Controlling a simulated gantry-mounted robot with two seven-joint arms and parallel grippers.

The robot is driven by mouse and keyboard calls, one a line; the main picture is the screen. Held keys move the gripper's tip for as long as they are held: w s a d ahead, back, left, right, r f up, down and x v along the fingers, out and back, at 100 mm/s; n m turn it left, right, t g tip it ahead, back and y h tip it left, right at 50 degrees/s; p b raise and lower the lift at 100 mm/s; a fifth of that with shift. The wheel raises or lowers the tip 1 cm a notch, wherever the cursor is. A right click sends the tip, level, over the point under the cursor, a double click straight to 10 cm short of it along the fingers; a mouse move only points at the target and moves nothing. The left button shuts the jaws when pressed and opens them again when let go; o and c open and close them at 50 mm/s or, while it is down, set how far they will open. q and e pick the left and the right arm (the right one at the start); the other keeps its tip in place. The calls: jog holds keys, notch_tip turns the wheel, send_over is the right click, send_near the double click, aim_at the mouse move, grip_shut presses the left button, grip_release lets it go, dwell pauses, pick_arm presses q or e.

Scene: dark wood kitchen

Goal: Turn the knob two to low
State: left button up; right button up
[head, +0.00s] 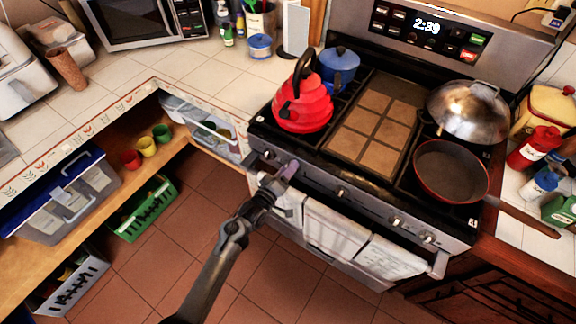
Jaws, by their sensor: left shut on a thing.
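The stove's front panel (318,183) carries a row of knobs. The leftmost knob (268,155) shows just left of my gripper. The middle knob (342,192) and two right knobs (396,220) (427,237) are in plain view. My left gripper (287,172) reaches up to the panel and is shut on the second knob from the left. The gripper covers that knob, so its pointer and setting cannot be read. My right gripper is out of view.
A red kettle (303,104), blue pot (338,66), frying pan (451,172) and domed wok lid (468,108) stand on the stove. White towels (335,238) hang on the oven handle below the panel. The tiled floor (230,282) in front is open.

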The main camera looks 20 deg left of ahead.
pick_arm(q)
jog(key=shift+f+n+p, duration=0.2)
jog(key=shift+n+p, duration=0.8)
jog(key=shift+n, duration=1.65)
jog(key=shift+f+n+p, duration=0.2)
jog(key=shift+n+p, duration=0.85)
jog(key=shift+n, duration=1.65)
jog(key=shift+f+n+p, duration=0.2)
jog(key=shift+n+p, duration=0.8)
jog(key=shift+n, duration=1.65)
jog(key=shift+f, duration=0.1)
jog(key=o, duration=1)
jog(key=shift+o, duration=0.2)
jog(key=shift+s, duration=0.15)
